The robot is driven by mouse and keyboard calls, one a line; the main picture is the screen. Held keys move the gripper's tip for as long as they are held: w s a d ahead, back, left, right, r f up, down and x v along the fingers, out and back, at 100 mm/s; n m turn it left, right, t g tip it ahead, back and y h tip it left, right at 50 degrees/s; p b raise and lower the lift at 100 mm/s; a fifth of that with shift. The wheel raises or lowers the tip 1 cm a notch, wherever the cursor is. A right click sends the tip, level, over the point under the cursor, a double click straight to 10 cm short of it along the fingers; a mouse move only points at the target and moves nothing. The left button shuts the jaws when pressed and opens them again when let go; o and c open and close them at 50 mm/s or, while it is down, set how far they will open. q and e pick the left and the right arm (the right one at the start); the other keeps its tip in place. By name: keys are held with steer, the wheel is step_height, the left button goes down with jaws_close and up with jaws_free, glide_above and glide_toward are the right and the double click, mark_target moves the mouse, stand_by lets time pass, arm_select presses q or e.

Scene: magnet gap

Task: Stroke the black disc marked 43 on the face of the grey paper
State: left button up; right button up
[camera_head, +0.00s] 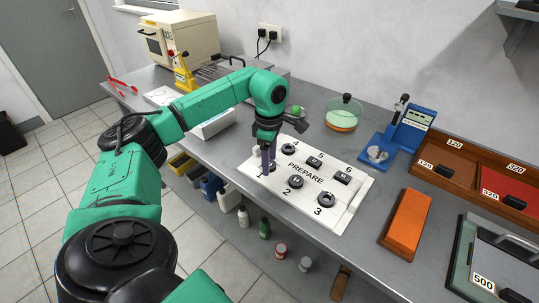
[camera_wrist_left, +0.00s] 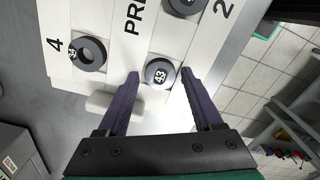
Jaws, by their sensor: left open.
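The black disc marked 43 (camera_wrist_left: 160,75) lies flat on a white board (camera_head: 329,214), at the spot numbered 1. In the head view my left gripper (camera_head: 268,161) mostly hides it. My left gripper (camera_wrist_left: 160,72) points down with its two purple fingers open. In the wrist view the fingertips are on either side of the disc, with gaps showing; I cannot tell their exact height. A grey sheet (camera_head: 490,256) labelled 500 lies in a tray at the lower right of the head view. My right gripper is not in view.
The board holds several other dark pieces, including discs near 2 (camera_head: 296,182) and 3 (camera_head: 326,200). An orange block (camera_head: 405,225) lies between the board and the grey sheet. A blue instrument (camera_head: 409,130), a glass dish (camera_head: 342,115) and a wooden tray (camera_head: 466,154) stand behind.

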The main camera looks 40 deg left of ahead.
arm_select(q)
jaws_close()
step_height(320, 180, up, 5)
steer(key=p, duration=0.4)
steer(key=shift+r+p, duration=0.15)
steer(key=shift+p, duration=0.2)
